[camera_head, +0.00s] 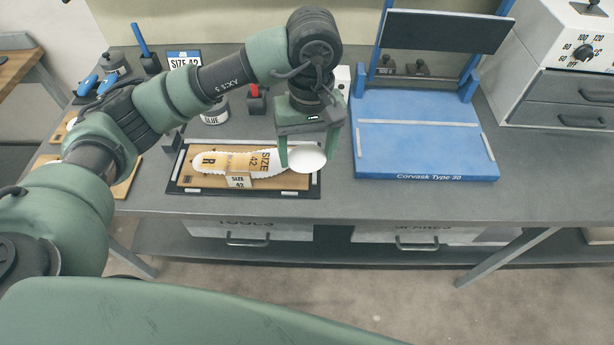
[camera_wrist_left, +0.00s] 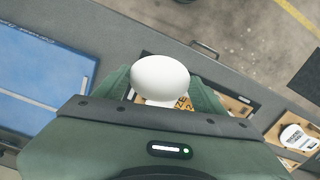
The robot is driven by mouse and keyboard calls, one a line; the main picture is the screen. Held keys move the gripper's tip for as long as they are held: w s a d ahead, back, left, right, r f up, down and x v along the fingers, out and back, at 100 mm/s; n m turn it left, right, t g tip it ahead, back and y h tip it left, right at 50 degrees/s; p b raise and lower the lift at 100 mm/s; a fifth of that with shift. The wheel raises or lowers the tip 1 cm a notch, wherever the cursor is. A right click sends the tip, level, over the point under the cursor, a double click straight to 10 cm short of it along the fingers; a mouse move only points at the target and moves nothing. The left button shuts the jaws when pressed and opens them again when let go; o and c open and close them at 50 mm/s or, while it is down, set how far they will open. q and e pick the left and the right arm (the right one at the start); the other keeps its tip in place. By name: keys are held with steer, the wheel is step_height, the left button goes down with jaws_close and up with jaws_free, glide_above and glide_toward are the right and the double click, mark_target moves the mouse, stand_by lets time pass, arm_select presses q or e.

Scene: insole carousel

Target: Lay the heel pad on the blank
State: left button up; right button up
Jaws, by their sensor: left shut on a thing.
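A white heel pad (camera_head: 306,157) is held between the fingers of my left gripper (camera_head: 304,155), which is shut on it. The blank (camera_head: 225,163), an insole shape with a white edge and printed "R", "SIZE 42", lies on a wooden board in a dark-framed tray (camera_head: 185,189). The pad is at the right end of the blank, over the tray's right side; I cannot tell whether it touches the blank. In the left wrist view the pad (camera_wrist_left: 159,78) hides most of the blank (camera_wrist_left: 183,103). My right gripper is not in view.
A blue press labelled "Corvask Type 30" (camera_head: 420,155) stands right of the tray. A glue pot (camera_head: 214,112), a "SIZE 42" card (camera_head: 184,60) and tools stand behind. A white drawer unit with a dial (camera_head: 565,60) is at the far right. Bare grey bench lies in front.

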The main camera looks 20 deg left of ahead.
mark_target(305, 157)
arm_select(q)
steer(key=shift+r, duration=2)
steer(key=s+a+f+m, duration=0.5)
steer(key=s+m, duration=0.1)
steer(key=s, duration=0.2)
steer(key=shift+a, duration=0.35)
